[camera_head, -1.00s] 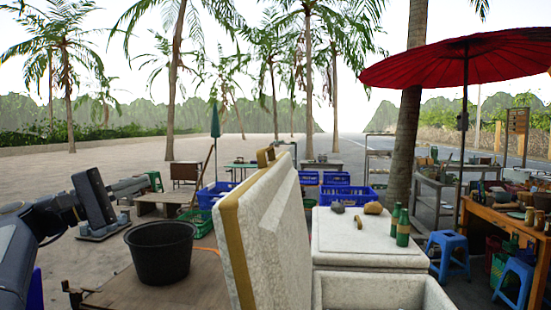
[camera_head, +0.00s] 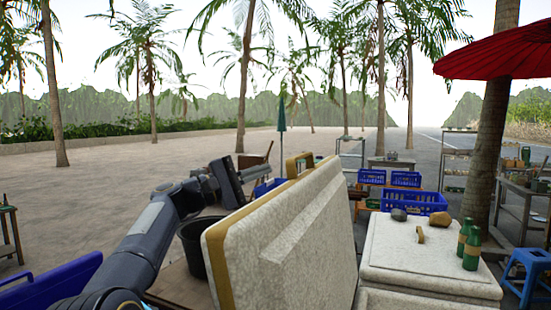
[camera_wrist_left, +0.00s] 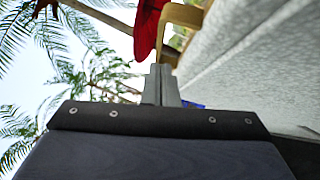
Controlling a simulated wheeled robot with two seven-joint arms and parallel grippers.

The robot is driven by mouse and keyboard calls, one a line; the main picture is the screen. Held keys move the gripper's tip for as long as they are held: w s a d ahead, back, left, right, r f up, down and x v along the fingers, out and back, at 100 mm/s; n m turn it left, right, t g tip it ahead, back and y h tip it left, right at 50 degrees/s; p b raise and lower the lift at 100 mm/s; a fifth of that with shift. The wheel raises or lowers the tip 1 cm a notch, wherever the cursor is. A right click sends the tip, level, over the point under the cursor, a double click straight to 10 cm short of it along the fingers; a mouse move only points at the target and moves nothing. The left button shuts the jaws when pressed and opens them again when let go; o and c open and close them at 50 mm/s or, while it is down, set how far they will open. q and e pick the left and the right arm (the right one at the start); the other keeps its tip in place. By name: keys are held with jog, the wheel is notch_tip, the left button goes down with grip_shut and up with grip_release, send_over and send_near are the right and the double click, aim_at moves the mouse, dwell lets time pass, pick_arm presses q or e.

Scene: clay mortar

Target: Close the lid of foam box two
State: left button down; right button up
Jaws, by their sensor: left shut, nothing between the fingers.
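The white foam lid (camera_head: 300,240) with a yellow edge band stands raised and tilted in the middle of the head view. A yellow handle-like piece (camera_head: 298,163) sticks up at its top edge. My left gripper (camera_head: 268,172) is behind the lid's left side, near the yellow piece. In the left wrist view its fingers (camera_wrist_left: 161,80) are shut and empty, close to the yellow piece (camera_wrist_left: 180,20) and the white lid (camera_wrist_left: 245,65). Contact is unclear. My right gripper is not in view.
Blue crates (camera_head: 413,202) stand behind.

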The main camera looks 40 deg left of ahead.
pick_arm(q)
jog(key=shift+w+d+r+p, duration=0.1)
jog(key=shift+w+d+r, duration=0.15)
jog(key=shift+d, duration=0.35)
jog(key=shift+w+d+r+p, duration=0.15)
jog(key=shift+w+d+r, duration=0.1)
jog(key=shift+d, duration=0.35)
jog(key=shift+w+d+r+p, duration=0.15)
jog(key=shift+d+r, duration=0.1)
jog(key=shift+d, duration=0.35)
